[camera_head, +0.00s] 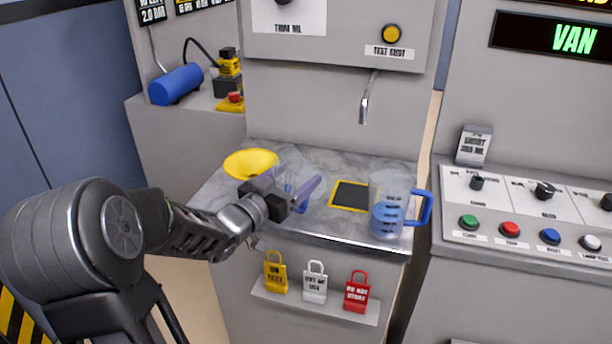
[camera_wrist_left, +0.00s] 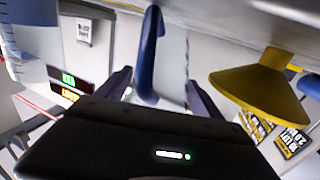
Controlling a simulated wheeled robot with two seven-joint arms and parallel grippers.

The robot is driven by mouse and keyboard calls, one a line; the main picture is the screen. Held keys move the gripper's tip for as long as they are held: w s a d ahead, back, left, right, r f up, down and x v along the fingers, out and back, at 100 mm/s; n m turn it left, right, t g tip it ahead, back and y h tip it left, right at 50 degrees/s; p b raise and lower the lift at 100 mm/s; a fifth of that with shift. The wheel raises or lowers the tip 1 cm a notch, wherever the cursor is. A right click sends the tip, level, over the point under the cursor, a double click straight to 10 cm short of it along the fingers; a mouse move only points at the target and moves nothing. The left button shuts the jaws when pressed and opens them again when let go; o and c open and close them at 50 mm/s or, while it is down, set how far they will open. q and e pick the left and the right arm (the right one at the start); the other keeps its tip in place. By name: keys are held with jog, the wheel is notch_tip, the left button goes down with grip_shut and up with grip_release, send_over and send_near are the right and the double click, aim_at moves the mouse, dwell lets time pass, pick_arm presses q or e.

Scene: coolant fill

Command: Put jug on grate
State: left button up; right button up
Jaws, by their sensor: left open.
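A clear jug (camera_head: 391,212) with blue liquid and a blue handle stands upright at the right end of the marbled counter. A dark square grate (camera_head: 350,196) with a yellow border lies just left of it, empty. My left gripper (camera_head: 305,191) is open over the counter, left of the grate and apart from that jug. A blue handle-like piece (camera_wrist_left: 150,55) shows between its fingers in the left wrist view; the body it belongs to is mostly hidden. A clear marked vessel (camera_wrist_left: 22,60) is at that view's left edge.
A yellow funnel (camera_head: 250,163) sits at the counter's back left, also right in the wrist view (camera_wrist_left: 260,88). A metal spout (camera_head: 366,100) hangs above the grate. A button panel (camera_head: 530,220) stands right.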

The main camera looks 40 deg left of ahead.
pick_arm(q)
jog(key=w, duration=0.4)
jog(key=shift+w+r, duration=0.1)
dwell(0.4)
jog(key=c, duration=1.2)
jog(key=shift+r, duration=0.15)
notch_tip(320, 180, up, 10)
jog(key=shift+f+p, duration=0.1)
jog(key=shift+p, duration=0.8)
